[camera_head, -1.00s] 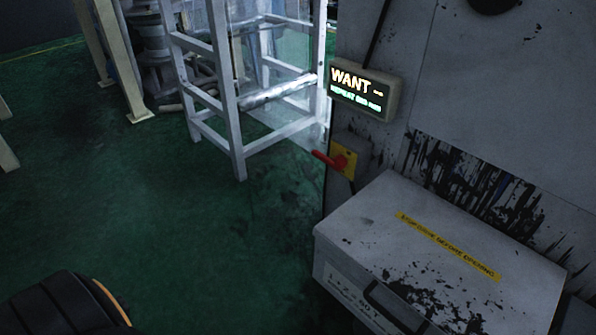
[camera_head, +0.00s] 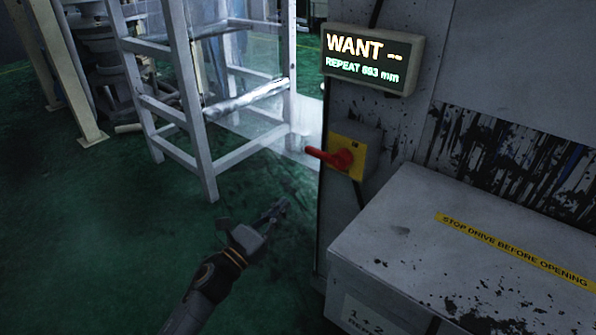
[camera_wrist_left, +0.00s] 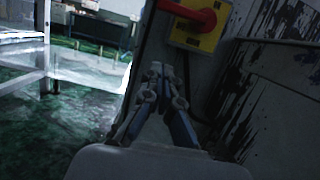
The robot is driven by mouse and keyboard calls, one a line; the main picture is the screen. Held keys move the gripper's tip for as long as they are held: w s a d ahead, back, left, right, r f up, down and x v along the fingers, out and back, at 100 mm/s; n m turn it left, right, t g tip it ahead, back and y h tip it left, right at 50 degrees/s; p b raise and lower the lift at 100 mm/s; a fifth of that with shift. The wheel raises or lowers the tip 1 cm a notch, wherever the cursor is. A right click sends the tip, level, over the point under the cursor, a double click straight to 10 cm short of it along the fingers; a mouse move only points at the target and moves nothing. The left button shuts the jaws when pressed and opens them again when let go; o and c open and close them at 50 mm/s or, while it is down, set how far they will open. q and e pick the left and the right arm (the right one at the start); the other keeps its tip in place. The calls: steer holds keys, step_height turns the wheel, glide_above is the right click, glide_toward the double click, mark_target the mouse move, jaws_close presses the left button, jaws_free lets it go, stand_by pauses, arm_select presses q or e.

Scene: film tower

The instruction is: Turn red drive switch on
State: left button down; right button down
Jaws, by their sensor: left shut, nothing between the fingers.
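The red drive switch (camera_head: 330,158) is a red handle on a yellow plate (camera_head: 346,144), fixed to the grey machine's left edge. The handle points left, lying roughly level. My left gripper (camera_head: 278,208) is below and left of the switch, apart from it, with its fingers pointing up and right. In the left wrist view the gripper (camera_wrist_left: 160,72) is shut and empty, with the red handle (camera_wrist_left: 190,12) and yellow plate (camera_wrist_left: 198,36) above and right of its tips. My right gripper does not show.
A display (camera_head: 372,58) reading "WANT --" and "REPEAT 663 mm" is above the switch. A grey box (camera_head: 440,265) with a yellow warning strip (camera_head: 515,250) juts out below right. A pale metal frame (camera_head: 195,110) stands behind left. Green floor (camera_head: 100,220) is open at left.

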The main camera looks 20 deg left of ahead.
mark_target(328, 155)
arm_select(q)
steer(key=shift+r, duration=0.1)
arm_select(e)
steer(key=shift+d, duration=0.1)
